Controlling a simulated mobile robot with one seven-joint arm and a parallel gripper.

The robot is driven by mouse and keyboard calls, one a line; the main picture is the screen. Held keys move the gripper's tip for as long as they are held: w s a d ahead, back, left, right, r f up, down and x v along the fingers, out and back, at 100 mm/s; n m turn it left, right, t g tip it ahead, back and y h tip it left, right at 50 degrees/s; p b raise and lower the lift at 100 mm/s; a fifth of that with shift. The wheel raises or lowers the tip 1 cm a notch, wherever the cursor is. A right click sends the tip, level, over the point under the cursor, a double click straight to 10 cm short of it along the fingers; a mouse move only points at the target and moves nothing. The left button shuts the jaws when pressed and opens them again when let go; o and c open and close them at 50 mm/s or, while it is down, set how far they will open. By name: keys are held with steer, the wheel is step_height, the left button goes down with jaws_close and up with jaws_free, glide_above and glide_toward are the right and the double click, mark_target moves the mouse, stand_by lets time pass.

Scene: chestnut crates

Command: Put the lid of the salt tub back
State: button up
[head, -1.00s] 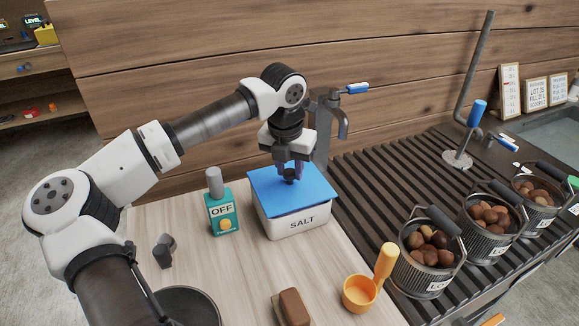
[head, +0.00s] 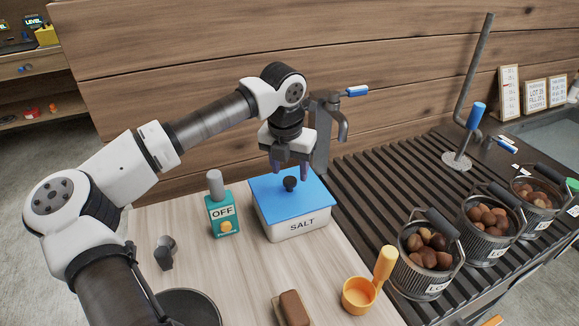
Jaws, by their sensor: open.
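The salt tub (head: 297,226) is a white box marked SALT on the pale wooden table. Its blue lid (head: 310,198) lies flat on top of the tub and covers it, with a dark round knob (head: 290,184) in the middle. My gripper (head: 291,171) is open and empty, just behind the knob as seen in the head view. The exact gap between the fingertips and the lid is hard to tell.
An orange scoop (head: 361,292) and a brown block (head: 293,308) lie in front. A tap (head: 338,123) rises behind. Nut-filled buckets (head: 427,274) stand on the slatted rack at right.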

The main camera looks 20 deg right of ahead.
mark_target(287, 196)
step_height(287, 196, up, 12)
steer(key=s+a+b, duration=0.1)
steer(key=shift+s+f, duration=0.15)
steer(key=shift+s+a+f, duration=0.1)
